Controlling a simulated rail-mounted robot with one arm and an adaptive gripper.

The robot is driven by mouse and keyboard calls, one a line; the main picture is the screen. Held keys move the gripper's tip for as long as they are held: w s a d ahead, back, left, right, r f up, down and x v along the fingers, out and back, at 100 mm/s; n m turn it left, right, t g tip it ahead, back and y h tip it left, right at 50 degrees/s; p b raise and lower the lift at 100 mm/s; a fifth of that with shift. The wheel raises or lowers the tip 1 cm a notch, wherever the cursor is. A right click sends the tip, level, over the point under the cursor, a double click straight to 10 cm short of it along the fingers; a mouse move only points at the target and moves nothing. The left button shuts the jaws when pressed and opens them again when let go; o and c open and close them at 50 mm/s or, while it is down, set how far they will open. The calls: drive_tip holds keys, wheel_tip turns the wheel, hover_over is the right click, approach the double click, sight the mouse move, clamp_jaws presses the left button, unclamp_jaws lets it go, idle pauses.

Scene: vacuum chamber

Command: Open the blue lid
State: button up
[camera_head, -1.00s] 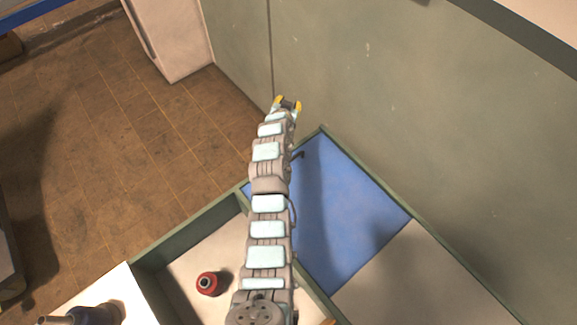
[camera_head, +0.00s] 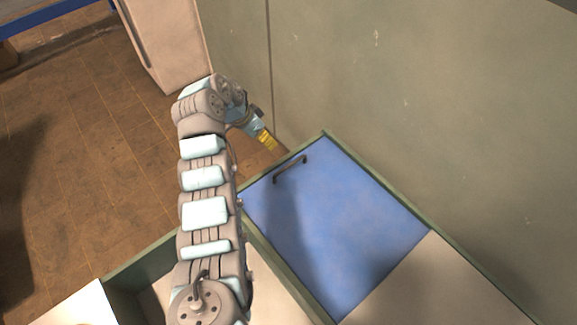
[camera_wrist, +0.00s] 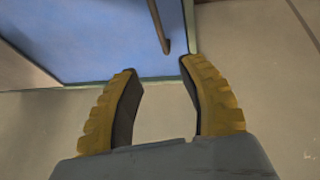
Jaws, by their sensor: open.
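The blue lid (camera_head: 335,225) lies flat and closed in a green-framed box in the head view. A dark bar handle (camera_head: 290,168) stands on it near its upper-left edge. My gripper (camera_head: 270,142), with yellow fingertips, is up and left of the handle in the head view, apart from it. In the wrist view my gripper (camera_wrist: 160,85) is open, with nothing between its ridged yellow fingers. The blue lid (camera_wrist: 120,35) shows beyond the fingers, and part of the handle (camera_wrist: 158,25) shows just above the gap between them.
A green wall (camera_head: 400,90) rises close behind the lid. A pale panel (camera_head: 440,285) adjoins the lid at the lower right. An open compartment (camera_head: 150,290) is at the lower left, partly behind my arm. A pale cabinet (camera_head: 165,40) stands on the tiled floor at the upper left.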

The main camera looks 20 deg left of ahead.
drive_tip(key=b, duration=0.4)
approach(290, 164)
drive_tip(key=x, duration=0.5)
drive_tip(key=shift+f, duration=0.1)
drive_tip(key=shift+b+x, duration=1.7)
drive_tip(key=shift+x, duration=0.35)
drive_tip(key=shift+c, duration=0.2)
clamp_jaws()
